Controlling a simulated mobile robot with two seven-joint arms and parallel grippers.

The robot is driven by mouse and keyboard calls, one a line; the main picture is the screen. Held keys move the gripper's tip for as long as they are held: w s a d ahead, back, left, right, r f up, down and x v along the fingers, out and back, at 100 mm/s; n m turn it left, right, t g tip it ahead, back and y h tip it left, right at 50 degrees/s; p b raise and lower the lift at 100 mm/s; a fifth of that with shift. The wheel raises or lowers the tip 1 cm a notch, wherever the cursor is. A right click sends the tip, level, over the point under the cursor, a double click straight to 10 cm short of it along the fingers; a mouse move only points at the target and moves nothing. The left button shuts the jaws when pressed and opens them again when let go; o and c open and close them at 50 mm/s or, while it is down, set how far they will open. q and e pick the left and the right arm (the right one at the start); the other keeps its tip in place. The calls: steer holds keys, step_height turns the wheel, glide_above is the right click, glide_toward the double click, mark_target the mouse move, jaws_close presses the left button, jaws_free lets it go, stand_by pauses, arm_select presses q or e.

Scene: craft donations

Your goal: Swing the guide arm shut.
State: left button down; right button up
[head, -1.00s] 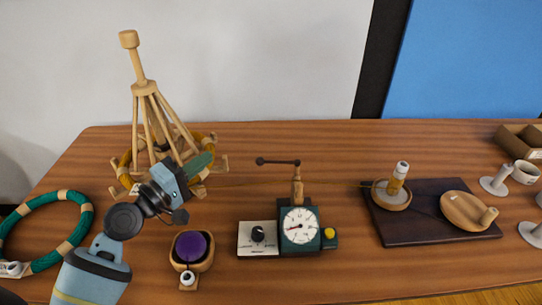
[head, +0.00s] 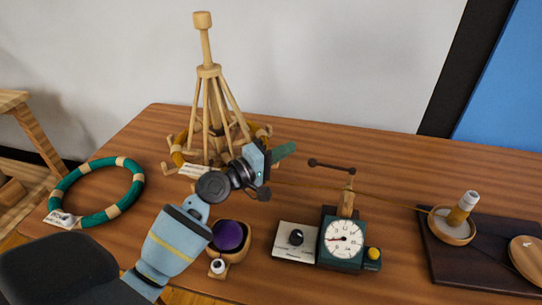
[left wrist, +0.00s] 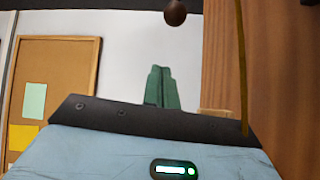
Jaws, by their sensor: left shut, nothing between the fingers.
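The guide arm appears to be the thin dark rod (head: 331,166) with a ball at each end, above the wooden post (head: 347,202) of the dial box (head: 342,240). It points left and slightly back from the post. My left gripper (head: 285,152), with green fingers, is shut and empty just left of the rod's left ball, with a small gap in the picture. In the left wrist view the shut green fingers (left wrist: 162,88) show in the middle, and a dark brown ball (left wrist: 175,12), probably the rod's, is at the top. My right gripper is not in view.
A wooden skein frame (head: 208,70) stands behind my left gripper. A green ring (head: 135,193) lies left. A thin strand runs right to a dark board (head: 470,265).

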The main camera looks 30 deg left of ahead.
mark_target(332, 167)
arm_select(q)
steer(key=d, duration=0.1)
steer(key=d+p, duration=0.1)
steer(key=d, duration=0.2)
steer(key=shift+f, duration=0.3)
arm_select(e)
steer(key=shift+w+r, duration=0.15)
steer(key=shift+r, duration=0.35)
arm_select(q)
steer(key=shift+s, duration=0.1)
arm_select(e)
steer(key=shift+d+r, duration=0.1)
arm_select(q)
steer(key=shift+s+d+n+t+y+p, duration=0.1)
steer(key=shift+s+n+t+y+p, duration=0.25)
steer(key=shift+p, duration=0.35)
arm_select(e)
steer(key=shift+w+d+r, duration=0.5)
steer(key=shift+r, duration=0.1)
arm_select(q)
steer(key=shift+y, duration=0.25)
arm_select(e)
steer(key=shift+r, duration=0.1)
